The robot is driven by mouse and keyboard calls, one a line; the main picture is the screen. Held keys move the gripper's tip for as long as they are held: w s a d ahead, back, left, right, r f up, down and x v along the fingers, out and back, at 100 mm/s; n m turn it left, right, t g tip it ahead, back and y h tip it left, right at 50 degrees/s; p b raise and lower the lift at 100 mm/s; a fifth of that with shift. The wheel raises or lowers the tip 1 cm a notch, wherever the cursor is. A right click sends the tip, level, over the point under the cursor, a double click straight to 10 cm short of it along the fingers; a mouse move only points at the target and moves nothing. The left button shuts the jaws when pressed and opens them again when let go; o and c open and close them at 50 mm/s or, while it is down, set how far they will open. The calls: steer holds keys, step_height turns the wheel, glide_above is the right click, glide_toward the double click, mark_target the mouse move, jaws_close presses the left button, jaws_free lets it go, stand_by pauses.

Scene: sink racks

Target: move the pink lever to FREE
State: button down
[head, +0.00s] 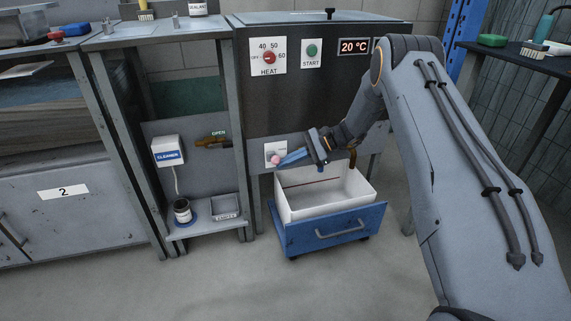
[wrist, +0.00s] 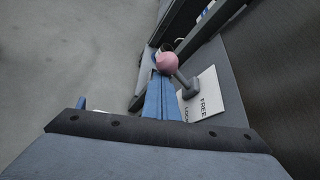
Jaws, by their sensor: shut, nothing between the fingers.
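The pink lever is a pink ball (head: 275,160) on a short grey stem, fixed to a white plate (head: 271,147) on the front of the heating cabinet. In the wrist view the ball (wrist: 168,62) and stem (wrist: 184,82) stand out from the plate (wrist: 208,92), which carries the words FREE and LOCK. I cannot tell which word the lever points to. My gripper (head: 284,160) has its blue fingers shut and empty, with the tips right beside the ball. In the wrist view the fingers (wrist: 157,80) lie just left of the stem; contact is unclear.
An open white bin with a blue front (head: 335,232) stands below the lever and my gripper. To the left are a cleaner dispenser (head: 168,151), an orange-brown handle marked OPEN (head: 212,142) and a low shelf (head: 208,226). The floor in front is clear.

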steer(key=shift+r, duration=0.15)
stand_by(0.3)
steer(key=w+d+r+b, duration=0.1)
steer(key=w+d+r, duration=0.25)
steer(key=d, duration=0.45)
steer(key=s+a+r+n+g+h, duration=0.25)
steer(key=s+a+r+n, duration=0.2)
steer(key=s+a, duration=0.55)
steer(key=s+a+r+n+g+h, duration=0.1)
steer(key=s+a+r+n+h, duration=0.3)
steer(key=s+a+r, duration=0.55)
steer(key=s+d+f+n+t+h, duration=0.15)
steer(key=s+n, duration=0.35)
steer(key=s, duration=1)
steer(key=s+d+n+t+h, duration=0.25)
steer(key=s+n, duration=0.35)
steer(key=s, duration=1)
steer(key=d+r+m+h+p, duration=0.1)
steer(key=d+r+m+p, duration=0.2)
steer(key=d+r+p, duration=0.7)
steer(key=d+r+m+h+p, duration=0.1)
steer(key=d+r+m+p, duration=0.2)
steer(key=d+r+p, duration=0.7)
step_height(320, 180, up, 6)
steer(key=p, duration=1.1)
steer(key=shift+s+d+m+g, duration=0.25)
steer(key=shift+d+m+g, duration=0.1)
steer(key=shift+d, duration=0.05)
